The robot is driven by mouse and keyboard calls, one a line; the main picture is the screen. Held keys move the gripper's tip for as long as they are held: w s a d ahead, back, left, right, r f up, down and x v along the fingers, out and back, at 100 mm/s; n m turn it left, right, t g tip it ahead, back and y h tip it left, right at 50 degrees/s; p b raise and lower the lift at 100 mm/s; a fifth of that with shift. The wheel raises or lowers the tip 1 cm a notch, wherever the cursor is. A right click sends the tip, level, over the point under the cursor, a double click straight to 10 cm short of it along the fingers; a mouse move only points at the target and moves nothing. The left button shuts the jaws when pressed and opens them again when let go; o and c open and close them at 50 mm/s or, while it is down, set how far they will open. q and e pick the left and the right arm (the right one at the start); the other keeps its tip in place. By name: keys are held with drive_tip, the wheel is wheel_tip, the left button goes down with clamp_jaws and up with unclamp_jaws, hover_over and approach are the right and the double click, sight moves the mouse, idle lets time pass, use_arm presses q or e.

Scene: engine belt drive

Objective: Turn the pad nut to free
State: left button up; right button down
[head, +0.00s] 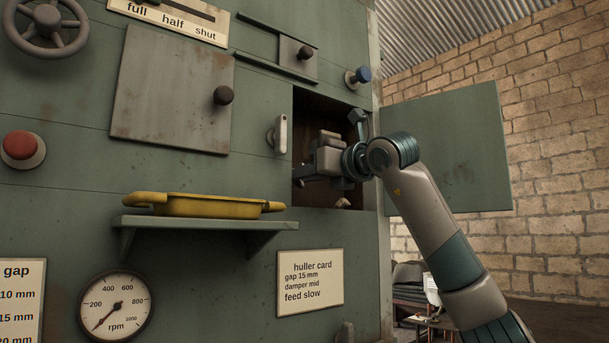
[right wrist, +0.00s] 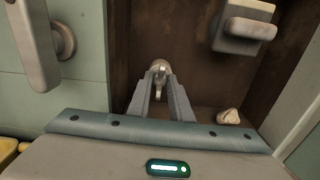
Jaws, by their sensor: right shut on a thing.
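The pad nut (right wrist: 160,67), a small pale metal piece, shows between my fingertips in the right wrist view, against the brown inside of the open compartment. My right gripper (right wrist: 160,84) is shut on it. In the head view my right gripper (head: 306,172) reaches into the compartment and hides the nut. How far the nut is turned cannot be told. My left gripper is not in view.
The compartment door (head: 450,150) stands open on the right. A grey block with a handle (right wrist: 243,32) and a small pale lump (right wrist: 229,116) are inside the compartment. A pale lever (head: 281,134) is left of the opening. A yellow tray (head: 205,207) sits on a shelf (head: 190,226).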

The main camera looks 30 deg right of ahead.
drive_tip(key=shift+f+n, duration=0.2)
drive_tip(key=shift+n, duration=0.1)
drive_tip(key=c, duration=1.6)
unclamp_jaws()
drive_tip(key=shift+r, duration=0.1)
